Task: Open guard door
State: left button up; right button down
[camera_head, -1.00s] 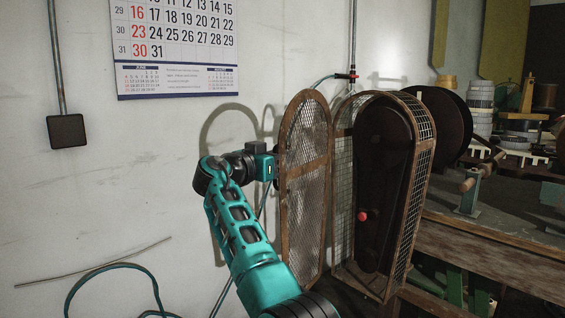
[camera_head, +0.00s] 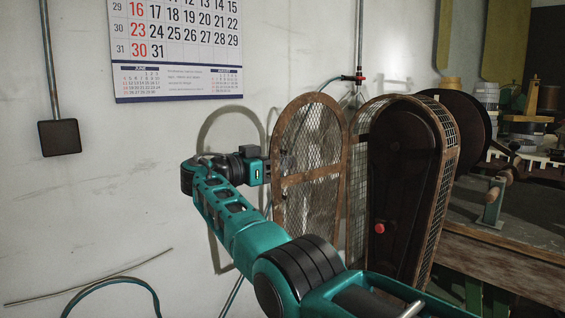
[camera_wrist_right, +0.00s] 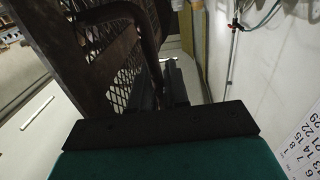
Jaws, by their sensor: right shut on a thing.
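The guard door (camera_head: 308,180) is a rusty mesh panel with a rounded top. It stands swung open to the left of the guard housing (camera_head: 445,160), whose dark inside and red knob (camera_head: 379,228) show. My right gripper (camera_head: 279,166) is at the door's left edge, shut on the door. In the right wrist view the mesh door (camera_wrist_right: 85,45) fills the upper left, with a curved brown bar (camera_wrist_right: 150,35) by the dark fingers (camera_wrist_right: 175,82). The exact grip point is partly hidden. My left gripper is not in view.
A pipe with a red valve (camera_head: 357,77) runs up behind the door. A workbench (camera_head: 520,255) stands to the right.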

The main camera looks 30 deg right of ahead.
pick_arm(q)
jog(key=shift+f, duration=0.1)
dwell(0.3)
pick_arm(e)
jog(key=c, duration=1.5)
grip_release()
jog(key=shift+d, duration=0.1)
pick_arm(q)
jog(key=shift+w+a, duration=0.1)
